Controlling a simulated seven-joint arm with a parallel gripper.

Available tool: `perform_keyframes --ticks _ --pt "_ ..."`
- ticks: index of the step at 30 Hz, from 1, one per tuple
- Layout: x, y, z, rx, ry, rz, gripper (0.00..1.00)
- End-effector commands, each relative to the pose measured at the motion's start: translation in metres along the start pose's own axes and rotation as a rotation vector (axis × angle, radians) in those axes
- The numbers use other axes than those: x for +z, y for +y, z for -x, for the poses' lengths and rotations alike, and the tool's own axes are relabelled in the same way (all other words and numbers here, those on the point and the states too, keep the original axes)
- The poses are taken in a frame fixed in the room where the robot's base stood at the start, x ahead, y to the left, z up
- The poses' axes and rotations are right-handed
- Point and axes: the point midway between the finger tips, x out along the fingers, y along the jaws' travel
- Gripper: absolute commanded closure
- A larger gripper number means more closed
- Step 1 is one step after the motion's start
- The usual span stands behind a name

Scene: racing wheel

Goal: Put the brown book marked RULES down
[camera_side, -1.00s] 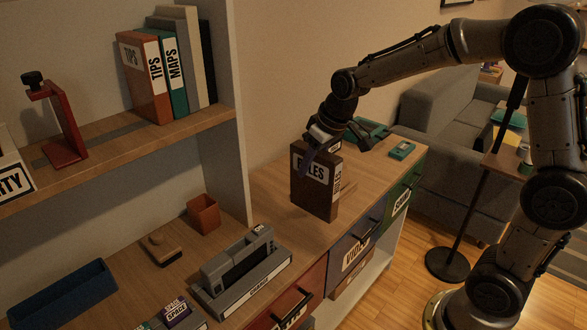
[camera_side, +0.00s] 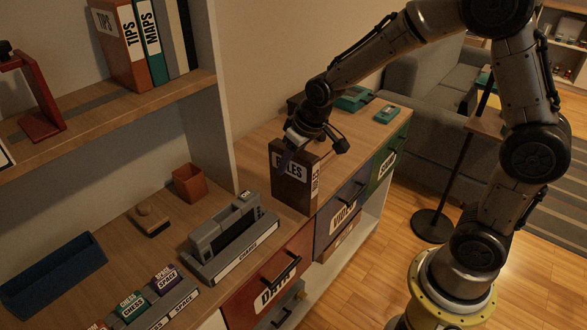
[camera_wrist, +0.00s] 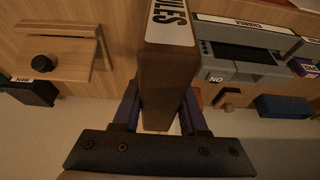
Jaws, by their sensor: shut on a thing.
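The brown book marked RULES (camera_side: 291,192) stands upright near the front edge of the wooden counter top (camera_side: 256,168), above the drawers. In the side view its lower end is at or just above the counter; I cannot tell whether it touches. My gripper (camera_side: 290,153) is shut on the book's upper part from above. In the wrist view the book (camera_wrist: 165,75) sits between the two purple fingers (camera_wrist: 160,115), its white label partly cut off at the top.
A grey holder (camera_side: 230,240) stands left of the book, with an orange cup (camera_side: 189,183) behind it. Teal items (camera_side: 386,114) lie to the right at the far end. A shelf (camera_side: 110,115) with binders rises at the left. Bare counter surrounds the book's back side.

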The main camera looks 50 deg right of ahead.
Motion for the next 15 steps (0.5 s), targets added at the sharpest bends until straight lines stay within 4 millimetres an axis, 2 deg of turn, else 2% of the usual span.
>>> perform_keyframes --ticks 1,6,15 --pt "-0.009 0.0 0.016 0.0 0.016 0.0 1.0" --pt "-0.03 0.0 0.067 0.0 0.015 0.0 1.0" --pt "-0.055 0.0 0.131 0.0 0.011 0.0 1.0"
